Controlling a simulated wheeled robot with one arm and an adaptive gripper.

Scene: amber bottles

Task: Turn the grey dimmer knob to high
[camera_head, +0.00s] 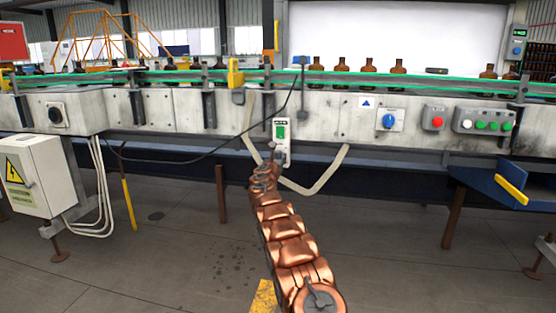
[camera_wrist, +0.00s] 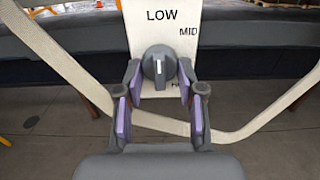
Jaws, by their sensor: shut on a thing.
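The grey dimmer knob (camera_wrist: 158,66) is on a narrow white panel (camera_wrist: 150,30) in the wrist view. A white mark runs upright on its face. LOW is printed above the knob and MID to the upper right. A third label below right is mostly hidden by a finger. My gripper (camera_wrist: 160,72) is shut on the knob, one fingertip on each side. In the head view, my gripper (camera_head: 271,156) is at the lower part of the panel (camera_head: 281,143), which has a green display. It hides the knob there.
A beige strip or hose (camera_head: 318,188) loops around the panel. A blue rotary switch (camera_head: 389,121), a red button (camera_head: 437,122) and a green button box (camera_head: 483,122) are to the right. Amber bottles (camera_head: 368,65) stand on the conveyor above. A black cable (camera_head: 210,155) hangs left.

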